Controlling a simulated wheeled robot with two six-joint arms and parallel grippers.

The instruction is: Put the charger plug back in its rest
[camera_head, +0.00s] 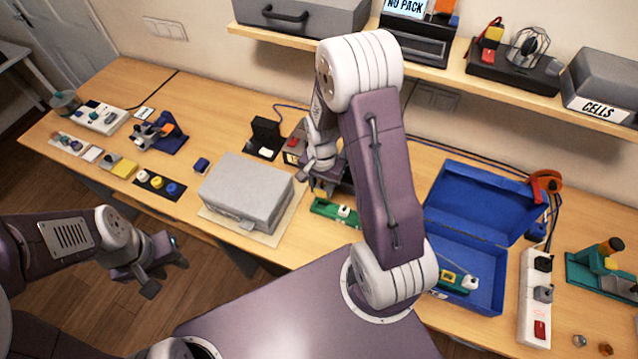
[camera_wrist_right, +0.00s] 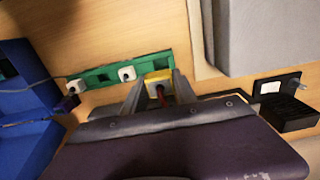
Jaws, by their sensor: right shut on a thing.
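My right gripper (camera_wrist_right: 160,92) is shut on a yellow plug (camera_wrist_right: 157,76) with a red part or lead between the fingers. I take this to be the charger plug. In the head view my right gripper (camera_head: 322,188) points down behind my forearm, by the left end of a green strip (camera_head: 324,208). In the right wrist view the plug is at the right end of that strip (camera_wrist_right: 103,75), which carries white plugs (camera_wrist_right: 127,74). I cannot tell whether the yellow plug touches the strip. My left gripper (camera_head: 160,266) is empty and open, away from the bench at lower left.
A grey case (camera_head: 247,190) stands left of the right gripper. A black stand (camera_head: 266,136) with a white piece is behind it. An open blue case (camera_head: 470,255) and a white power strip (camera_head: 535,295) are to the right. A shelf (camera_head: 440,75) runs above the bench.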

